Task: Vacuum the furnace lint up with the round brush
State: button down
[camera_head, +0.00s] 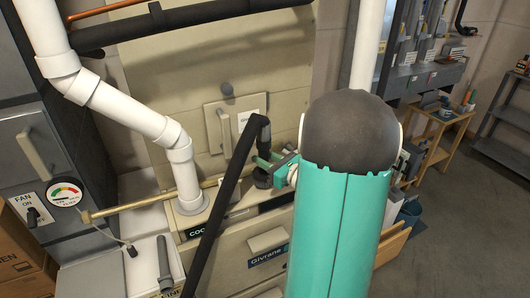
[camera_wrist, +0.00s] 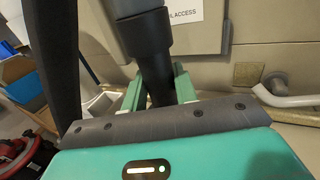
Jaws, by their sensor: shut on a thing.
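My gripper (camera_head: 275,166) has teal fingers shut on a black vacuum wand in front of the beige furnace (camera_head: 285,70). The wand (camera_head: 262,140) stands roughly upright in the grip, and a black hose (camera_head: 225,195) bends from its top down to the lower left. A dark round end, likely the round brush (camera_head: 262,179), shows just below the fingers. In the wrist view the dark wand (camera_wrist: 149,50) passes between the fingers (camera_wrist: 160,88); its lower end is hidden behind my wrist. I cannot make out lint for sure; a small brownish patch (camera_wrist: 246,75) shows on the furnace front.
A white pipe (camera_head: 130,120) and brass pipe (camera_head: 150,203) are at left. A workbench (camera_head: 437,130) and shelf (camera_head: 505,125) stand right; floor (camera_head: 460,230) there is clear.

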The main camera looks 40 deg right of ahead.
jog(key=shift+f, duration=0.3)
jog(key=shift+f, duration=0.15)
jog(key=shift+f, duration=0.3)
jog(key=shift+f, duration=0.15)
jog(key=shift+d, duration=0.1)
jog(key=shift+s+d, duration=0.4)
jog(key=shift+d, duration=0.9)
jog(key=shift+s+d, duration=0.4)
jog(key=shift+d, duration=0.85)
jog(key=shift+s+d, duration=0.4)
jog(key=shift+d, duration=0.9)
jog(key=shift+r, duration=2.65)
jog(key=shift+r, duration=0.1)
